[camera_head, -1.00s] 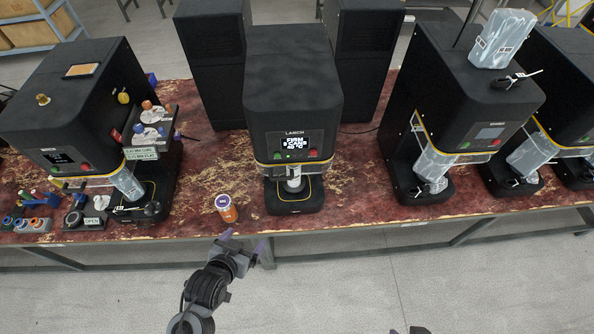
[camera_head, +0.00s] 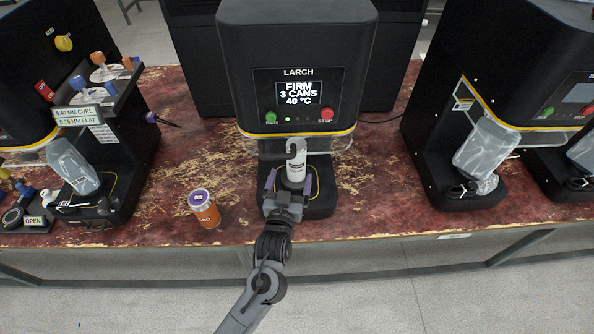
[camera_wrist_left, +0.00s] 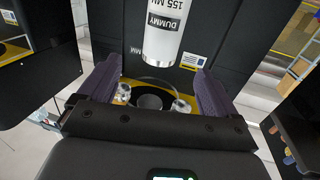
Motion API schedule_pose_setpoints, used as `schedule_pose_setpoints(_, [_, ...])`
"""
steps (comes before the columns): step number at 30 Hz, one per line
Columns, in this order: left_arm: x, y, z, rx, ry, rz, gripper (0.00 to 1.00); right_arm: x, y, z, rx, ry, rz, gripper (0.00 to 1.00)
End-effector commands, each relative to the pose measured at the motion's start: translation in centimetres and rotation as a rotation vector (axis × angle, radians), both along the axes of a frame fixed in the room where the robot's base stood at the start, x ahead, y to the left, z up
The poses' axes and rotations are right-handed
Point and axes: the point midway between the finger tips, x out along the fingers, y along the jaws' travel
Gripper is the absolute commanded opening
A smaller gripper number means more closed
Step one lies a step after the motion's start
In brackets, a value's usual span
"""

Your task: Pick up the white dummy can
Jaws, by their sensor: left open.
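The white dummy can (camera_head: 297,163) stands upright in the bay of the middle machine, labelled LARCH. In the left wrist view the can (camera_wrist_left: 163,32) shows its DUMMY 155 MM label, and its lower end lies ahead, between the lines of my fingers. My left gripper (camera_head: 289,183) is open at the front of that machine's base, its purple fingers to either side of the can's line. In the wrist view the gripper (camera_wrist_left: 158,75) has nothing between its fingers. I cannot tell the exact gap to the can. My right gripper is out of view.
The LARCH machine's clear guard (camera_head: 337,144) hangs above the bay. Other machines stand left and right, one holding a bagged part (camera_head: 486,150).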

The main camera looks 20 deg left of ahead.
Motion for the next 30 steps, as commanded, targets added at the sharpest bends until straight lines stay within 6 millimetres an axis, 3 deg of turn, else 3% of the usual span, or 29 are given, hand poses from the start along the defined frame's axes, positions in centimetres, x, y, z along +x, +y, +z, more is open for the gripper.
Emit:
schedule_pose_setpoints(12, [4.9, 0.8, 0.1, 0.001, -0.015, -0.001, 0.92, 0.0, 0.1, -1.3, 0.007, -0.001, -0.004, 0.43])
schedule_pose_setpoints(20, [6.3, 1.2, 0.1, 0.001, -0.014, 0.000, 0.92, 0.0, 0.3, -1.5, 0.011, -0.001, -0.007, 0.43])
schedule_pose_setpoints(30, [10.2, 2.1, -0.1, 0.001, -0.014, 0.000, 0.92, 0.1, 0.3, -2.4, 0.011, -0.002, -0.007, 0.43])
